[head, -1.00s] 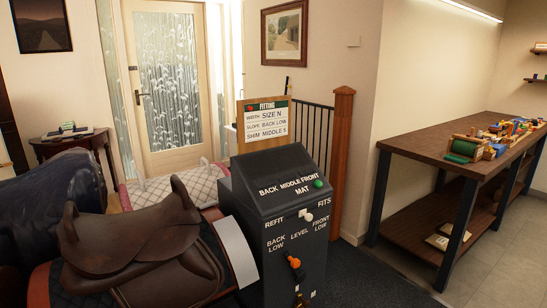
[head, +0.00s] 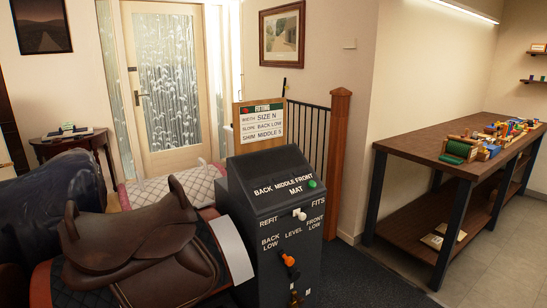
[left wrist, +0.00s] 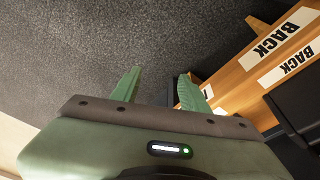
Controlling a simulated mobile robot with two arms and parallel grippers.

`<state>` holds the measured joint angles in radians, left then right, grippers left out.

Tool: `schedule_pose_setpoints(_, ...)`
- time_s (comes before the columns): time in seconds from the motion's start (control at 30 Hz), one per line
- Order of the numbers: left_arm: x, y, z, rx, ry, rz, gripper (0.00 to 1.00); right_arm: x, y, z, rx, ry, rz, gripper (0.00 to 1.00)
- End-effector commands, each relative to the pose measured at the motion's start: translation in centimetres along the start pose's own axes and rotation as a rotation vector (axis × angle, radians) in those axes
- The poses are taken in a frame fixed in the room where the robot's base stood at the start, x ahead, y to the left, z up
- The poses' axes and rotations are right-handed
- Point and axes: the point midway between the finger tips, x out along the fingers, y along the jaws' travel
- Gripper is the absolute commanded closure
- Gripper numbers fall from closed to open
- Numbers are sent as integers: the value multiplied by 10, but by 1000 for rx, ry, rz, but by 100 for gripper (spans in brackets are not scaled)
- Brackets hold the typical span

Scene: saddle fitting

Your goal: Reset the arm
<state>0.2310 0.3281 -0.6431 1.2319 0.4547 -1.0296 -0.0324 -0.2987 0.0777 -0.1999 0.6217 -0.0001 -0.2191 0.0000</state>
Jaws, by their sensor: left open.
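My left gripper (left wrist: 158,88) shows only in the left wrist view. Its two green fingers are apart with nothing between them, above dark grey carpet. Neither gripper shows in the head view. The brown saddle (head: 125,240) sits on a stand at the lower left of the head view. The dark fitting console (head: 272,205) stands right of it, with a green button, a white knob and an orange-tipped lever.
Wooden pieces with BACK labels (left wrist: 282,42) lie at the right of the left wrist view, close to the gripper. A workbench (head: 425,150) with coloured blocks stands at the right of the head view. Carpet is open between console and bench.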

Motion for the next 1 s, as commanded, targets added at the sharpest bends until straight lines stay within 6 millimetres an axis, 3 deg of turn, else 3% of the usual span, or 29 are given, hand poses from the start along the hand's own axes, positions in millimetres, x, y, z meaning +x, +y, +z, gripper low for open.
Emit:
schedule_pose_setpoints(0.03, 22, 3, 32, -48, -13, -5, 55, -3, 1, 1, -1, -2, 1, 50)
schedule_pose_setpoints(0.1, 50, 4, 75, -106, -17, -27, 55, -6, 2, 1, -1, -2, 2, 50)
schedule_pose_setpoints(0.2, 81, 14, 144, -169, -32, -56, 55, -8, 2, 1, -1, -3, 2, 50)
schedule_pose_setpoints(0.4, 111, 56, 282, -235, -85, -86, 55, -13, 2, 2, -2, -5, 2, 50)
schedule_pose_setpoints(0.5, 113, 80, 335, -251, -108, -87, 55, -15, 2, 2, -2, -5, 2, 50)
schedule_pose_setpoints(0.6, 112, 98, 372, -259, -125, -86, 55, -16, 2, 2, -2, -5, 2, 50)
schedule_pose_setpoints(0.7, 110, 109, 391, -264, -131, -83, 55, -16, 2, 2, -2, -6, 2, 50)
schedule_pose_setpoints(1.0, 110, 112, 398, -265, -133, -83, 55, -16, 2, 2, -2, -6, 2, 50)
